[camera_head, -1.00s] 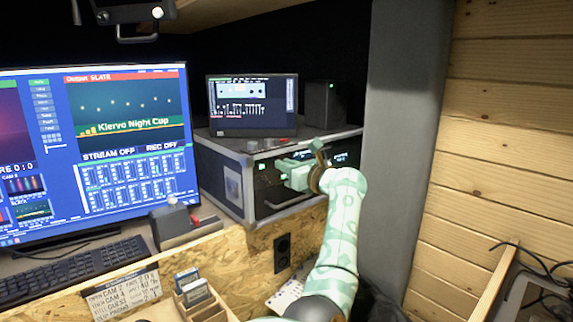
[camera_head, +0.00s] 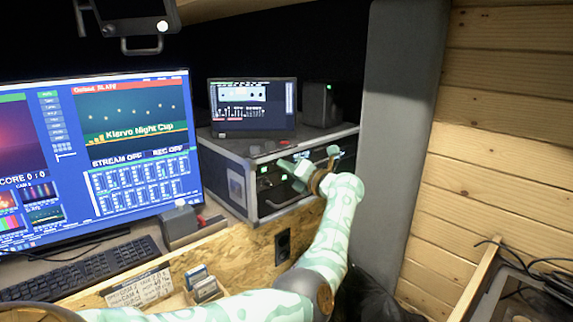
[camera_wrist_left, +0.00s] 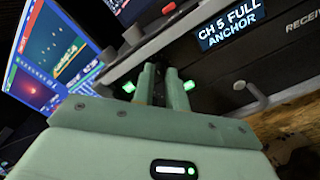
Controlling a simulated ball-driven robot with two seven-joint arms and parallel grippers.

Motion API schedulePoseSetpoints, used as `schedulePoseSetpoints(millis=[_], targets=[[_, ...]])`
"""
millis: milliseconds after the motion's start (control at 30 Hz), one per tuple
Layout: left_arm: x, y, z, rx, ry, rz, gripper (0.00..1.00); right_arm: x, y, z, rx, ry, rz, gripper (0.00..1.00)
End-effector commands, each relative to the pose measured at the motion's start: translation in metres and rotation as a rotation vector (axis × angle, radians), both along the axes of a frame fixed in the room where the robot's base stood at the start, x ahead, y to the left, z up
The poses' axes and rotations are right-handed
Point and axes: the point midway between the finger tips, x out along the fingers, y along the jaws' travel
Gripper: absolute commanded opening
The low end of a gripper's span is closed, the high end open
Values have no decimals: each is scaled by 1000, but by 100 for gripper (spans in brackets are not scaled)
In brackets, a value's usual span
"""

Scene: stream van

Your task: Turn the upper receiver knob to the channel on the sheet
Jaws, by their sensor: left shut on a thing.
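My left gripper (camera_head: 284,165) is at the front of the receiver case (camera_head: 229,187). In the left wrist view its fingers (camera_wrist_left: 164,80) are close together and point at the dark front panel. They are shut on a knob, which the fingers mostly hide. A display (camera_wrist_left: 232,27) right of the fingers reads "CH 5 FULL ANCHOR", with "RECEIVER" lettering beside it. Green lights show on both sides of the fingers. A handwritten sheet (camera_head: 140,288) lies at the desk front; its text is too small to read surely. My right gripper is not in view.
A handle (camera_wrist_left: 257,95) sticks out from the panel right of the fingers. A small monitor (camera_head: 252,105) and a speaker (camera_head: 320,104) stand on the case. A large screen (camera_head: 100,160) and keyboard (camera_head: 80,268) are at left. A grey padded pillar (camera_head: 398,140) stands close right.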

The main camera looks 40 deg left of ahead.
Motion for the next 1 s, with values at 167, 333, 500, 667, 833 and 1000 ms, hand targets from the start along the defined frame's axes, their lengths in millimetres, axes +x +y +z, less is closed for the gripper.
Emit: schedulePoseSetpoints(millis=[167, 333, 500, 667, 833, 1000], targets=[[0, -1, 0, 6, 82, -2, 0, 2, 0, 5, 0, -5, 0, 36], [0, -1, 0, 10, 125, -2, 0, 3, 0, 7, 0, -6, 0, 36], [1, -1, -1, 11, 143, -2, 0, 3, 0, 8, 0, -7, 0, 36], [1, -1, -1, 12, 145, -2, 0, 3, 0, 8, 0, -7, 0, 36], [1, -1, -1, 11, 144, -2, 0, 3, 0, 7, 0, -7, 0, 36], [1, -1, -1, 11, 144, -2, 36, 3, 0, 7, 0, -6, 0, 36]])
